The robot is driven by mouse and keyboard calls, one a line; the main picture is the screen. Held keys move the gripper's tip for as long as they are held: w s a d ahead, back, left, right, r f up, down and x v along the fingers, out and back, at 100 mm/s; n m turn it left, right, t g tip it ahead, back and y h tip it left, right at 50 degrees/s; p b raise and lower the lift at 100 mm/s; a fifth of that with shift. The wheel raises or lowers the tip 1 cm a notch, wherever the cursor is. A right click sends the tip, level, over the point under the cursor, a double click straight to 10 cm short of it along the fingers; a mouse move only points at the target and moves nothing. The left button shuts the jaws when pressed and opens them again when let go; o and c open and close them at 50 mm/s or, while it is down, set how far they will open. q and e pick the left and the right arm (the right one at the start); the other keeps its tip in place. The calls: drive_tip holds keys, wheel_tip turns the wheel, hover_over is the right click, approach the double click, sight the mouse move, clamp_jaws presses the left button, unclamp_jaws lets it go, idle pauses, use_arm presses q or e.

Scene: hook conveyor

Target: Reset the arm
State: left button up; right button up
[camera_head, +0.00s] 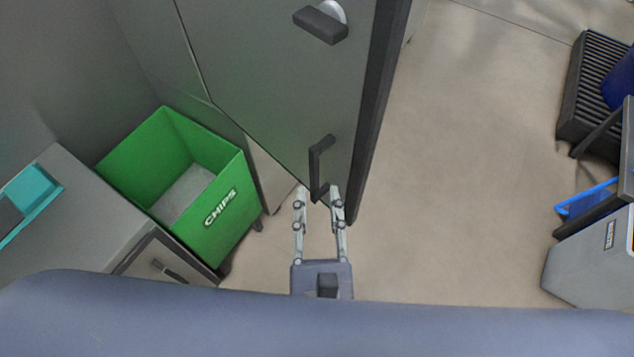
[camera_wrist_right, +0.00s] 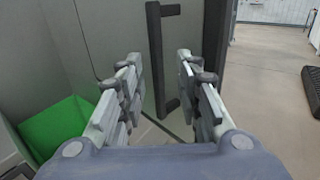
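My right gripper (camera_head: 318,192) is open and empty, its two fingers pointing at the lower end of a dark door handle (camera_head: 318,168) in the head view. In the right wrist view the gripper (camera_wrist_right: 158,62) is also open, with the handle (camera_wrist_right: 157,60) showing beyond and between its fingers. I cannot tell whether a finger touches the handle. The handle sits on a grey door (camera_head: 270,80) with a dark edge. My left gripper is not in view.
A green bin marked CHIPS (camera_head: 222,222) stands left of the door, beside a grey cabinet (camera_head: 85,215) with a teal tray (camera_head: 38,190). A black ribbed unit (camera_head: 590,85) and a grey box (camera_head: 590,265) stand at the right. The floor (camera_head: 470,160) between is clear.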

drive_tip(key=shift+s, duration=0.45)
